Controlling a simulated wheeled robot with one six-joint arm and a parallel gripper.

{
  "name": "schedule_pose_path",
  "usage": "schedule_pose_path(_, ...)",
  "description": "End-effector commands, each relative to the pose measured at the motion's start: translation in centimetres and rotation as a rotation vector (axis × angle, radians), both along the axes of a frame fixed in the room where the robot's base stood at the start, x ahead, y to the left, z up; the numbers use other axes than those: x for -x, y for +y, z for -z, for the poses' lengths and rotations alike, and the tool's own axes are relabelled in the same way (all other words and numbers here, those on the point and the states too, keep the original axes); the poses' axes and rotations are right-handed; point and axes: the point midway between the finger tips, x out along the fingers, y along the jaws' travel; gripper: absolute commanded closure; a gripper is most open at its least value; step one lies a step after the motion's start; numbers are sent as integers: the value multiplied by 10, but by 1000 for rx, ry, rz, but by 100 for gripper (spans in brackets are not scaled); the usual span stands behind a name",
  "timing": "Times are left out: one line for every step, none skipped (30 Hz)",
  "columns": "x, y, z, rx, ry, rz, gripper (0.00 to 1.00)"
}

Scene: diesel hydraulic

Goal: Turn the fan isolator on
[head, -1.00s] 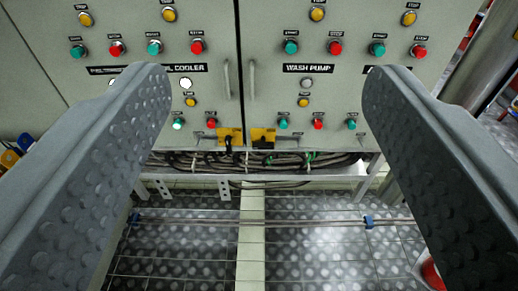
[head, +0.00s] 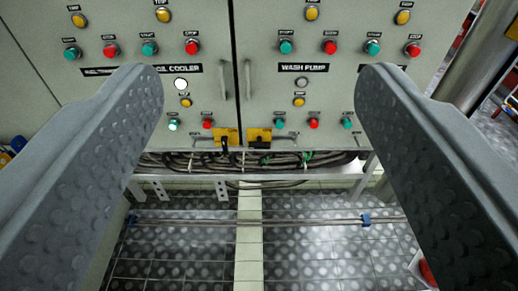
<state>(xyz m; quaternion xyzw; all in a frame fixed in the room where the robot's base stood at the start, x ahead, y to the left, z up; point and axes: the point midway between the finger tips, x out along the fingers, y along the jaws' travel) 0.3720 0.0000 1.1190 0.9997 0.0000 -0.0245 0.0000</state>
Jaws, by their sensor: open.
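My gripper (head: 258,95) is open and empty, its two grey dimpled fingers wide apart at the left and right of the view. Between and beyond them stands a grey control cabinet. Two yellow isolator plates with black handles sit low on it, side by side: a left isolator (head: 232,137) and a right isolator (head: 253,135). The left handle looks upright and the right one looks more sideways. No fan label is readable, so I cannot tell which one is the fan isolator. My fingers touch neither.
Above the isolators are green, red and yellow buttons and the labels "OIL COOLER" and "WASH PUMP" (head: 303,67). A cabinet door handle (head: 248,80) stands out. Cables (head: 200,160) run below the cabinet. A pipe (head: 290,221) crosses above the dimpled metal floor.

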Motion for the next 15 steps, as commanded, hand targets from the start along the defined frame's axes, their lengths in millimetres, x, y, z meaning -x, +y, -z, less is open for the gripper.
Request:
schedule_pose_path(0, 0, 0, 0, 0, 0, 29)
schedule_pose_path(0, 0, 0, 0, 0, 0, 23)
schedule_pose_path(-2, 0, 1, 0, 1, 0, 15)
schedule_pose_path(-4, 0, 1, 0, 1, 0, 9)
schedule_pose_path(-7, 0, 2, 0, 2, 0, 5)
schedule_pose_path(-13, 0, 4, 0, 4, 0, 5)
schedule_pose_path(-18, 0, 6, 0, 4, 0, 5)
schedule_pose_path(-24, 0, 8, 0, 4, 0, 5)
schedule_pose_path(-34, 0, 11, 0, 5, 0, 5)
schedule_pose_path(-41, 0, 14, 0, 5, 0, 5)
schedule_pose_path(-50, 0, 17, 0, 5, 0, 5)
schedule_pose_path(-61, 0, 22, 0, 4, 0, 5)
schedule_pose_path(-69, 0, 25, 0, 4, 0, 5)
schedule_pose_path(-77, 0, 29, 0, 3, 0, 5)
schedule_pose_path(-88, 0, 33, 0, 2, 0, 5)
